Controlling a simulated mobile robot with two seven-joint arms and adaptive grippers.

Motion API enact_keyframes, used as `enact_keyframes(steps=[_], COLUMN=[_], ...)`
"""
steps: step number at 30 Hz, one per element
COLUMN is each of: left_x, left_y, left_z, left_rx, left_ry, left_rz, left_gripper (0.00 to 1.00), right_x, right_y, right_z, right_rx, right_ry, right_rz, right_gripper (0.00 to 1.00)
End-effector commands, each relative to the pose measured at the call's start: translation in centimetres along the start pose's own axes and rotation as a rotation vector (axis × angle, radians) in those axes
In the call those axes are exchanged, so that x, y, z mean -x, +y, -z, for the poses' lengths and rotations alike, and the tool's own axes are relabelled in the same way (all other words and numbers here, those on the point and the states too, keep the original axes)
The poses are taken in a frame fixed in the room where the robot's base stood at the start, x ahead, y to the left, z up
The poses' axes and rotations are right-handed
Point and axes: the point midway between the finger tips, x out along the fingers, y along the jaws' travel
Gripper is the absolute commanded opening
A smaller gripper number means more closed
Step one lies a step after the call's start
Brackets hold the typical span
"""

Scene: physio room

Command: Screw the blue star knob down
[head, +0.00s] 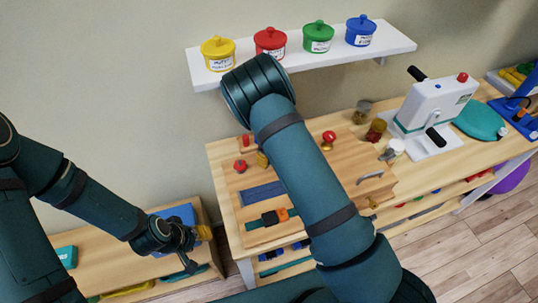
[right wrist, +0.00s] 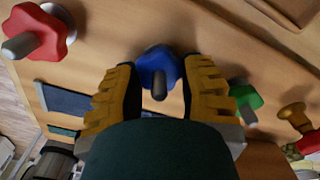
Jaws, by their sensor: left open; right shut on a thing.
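The blue star knob (right wrist: 157,66) sits on the wooden board in the right wrist view, its grey stud pointing toward the camera. My right gripper (right wrist: 157,82) has one yellow finger on each side of the knob and is shut on it. In the head view my right arm hides the blue knob and most of that gripper. My left gripper (head: 190,240) is open and empty at the lower left, in front of the low cabinet and away from the board.
A red star knob (right wrist: 40,33) and a green knob (right wrist: 246,97) flank the blue one. The wooden workbench (head: 225,158) also bears a white machine (head: 435,105) at the right. A white shelf (head: 300,61) with several coloured pots hangs above, close to my right arm.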

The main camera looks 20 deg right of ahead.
Motion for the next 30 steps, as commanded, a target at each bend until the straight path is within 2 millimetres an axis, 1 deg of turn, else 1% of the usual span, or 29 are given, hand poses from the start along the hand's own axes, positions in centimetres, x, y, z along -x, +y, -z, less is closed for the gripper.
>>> enact_keyframes(steps=[1,11,26,27,29,30], left_x=[0.31,0.84,0.9,0.9,0.9,0.89], left_y=[0.11,0.27,0.28,0.28,0.28,0.28], left_z=[0.03,0.08,0.08,0.08,0.09,0.08], left_rx=[0.0,0.0,0.001,0.001,0.001,0.001], left_ry=[0.0,-0.001,-0.001,-0.001,0.0,0.0], left_rz=[0.0,-0.002,-0.002,-0.002,-0.002,-0.001], left_gripper=[0.46,0.46,0.46,0.46,0.46,0.46], right_x=[0.45,0.34,0.28,0.28,0.25,0.22], right_y=[-0.15,-0.14,-0.15,-0.15,-0.13,-0.11], right_z=[-0.35,-0.31,-0.29,-0.28,-0.25,-0.22], right_rx=[-0.025,-0.147,-0.166,-0.166,-0.165,-0.165], right_ry=[-0.009,-0.009,-0.008,-0.008,-0.007,-0.007], right_rz=[0.006,0.005,0.005,0.005,0.005,0.004], right_gripper=[0.05,0.05,0.05,0.47,0.68,0.75])
